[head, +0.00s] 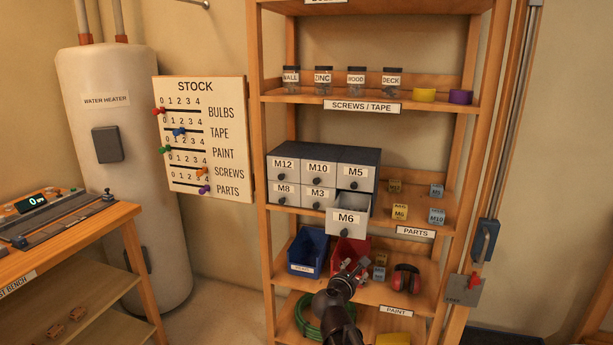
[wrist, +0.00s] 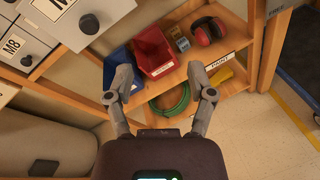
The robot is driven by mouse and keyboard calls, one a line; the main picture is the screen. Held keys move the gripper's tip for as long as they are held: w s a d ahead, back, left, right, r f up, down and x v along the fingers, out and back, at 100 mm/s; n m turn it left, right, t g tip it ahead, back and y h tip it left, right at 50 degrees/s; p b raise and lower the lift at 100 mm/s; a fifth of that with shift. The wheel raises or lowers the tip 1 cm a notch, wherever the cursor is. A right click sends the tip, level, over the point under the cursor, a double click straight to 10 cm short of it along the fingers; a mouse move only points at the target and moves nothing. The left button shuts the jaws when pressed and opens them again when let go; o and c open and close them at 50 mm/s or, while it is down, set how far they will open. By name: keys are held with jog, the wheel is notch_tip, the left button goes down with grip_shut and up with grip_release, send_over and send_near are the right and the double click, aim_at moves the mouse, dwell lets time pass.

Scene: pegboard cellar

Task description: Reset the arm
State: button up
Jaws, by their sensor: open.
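My arm reaches up from the bottom of the head view, and my gripper (head: 354,270) is in front of the red bin on the lower shelf. In the wrist view my gripper (wrist: 160,82) is open, its two fingers spread wide with nothing between them. The red bin (wrist: 152,48) and blue bin (wrist: 119,66) lie beyond the fingertips. In the head view my gripper partly hides the red bin (head: 344,250); the blue bin (head: 308,250) stands to its left.
The M6 drawer (head: 348,222) sticks out of the grey drawer cabinet (head: 325,156), above my gripper. Red ear muffs (head: 406,281) lie to its right. A green hose coil (head: 310,318) is below. A bench (head: 110,222) stands at left, with floor between it and the shelf.

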jog(key=s+d+f+m+g+y, duration=0.1)
jog(key=s+d+f+m+g, duration=0.8)
jog(key=m, duration=0.5)
jog(key=s+a+f+m+g+y, duration=0.5)
jog(key=s+a+f+m+y, duration=0.15)
jog(key=s+m, duration=0.35)
notch_tip(320, 180, up, 19)
jog(key=w+m+p, duration=0.1)
jog(key=p, duration=1.7)
jog(key=shift+d+p, duration=0.15)
jog(key=shift+p, duration=0.25)
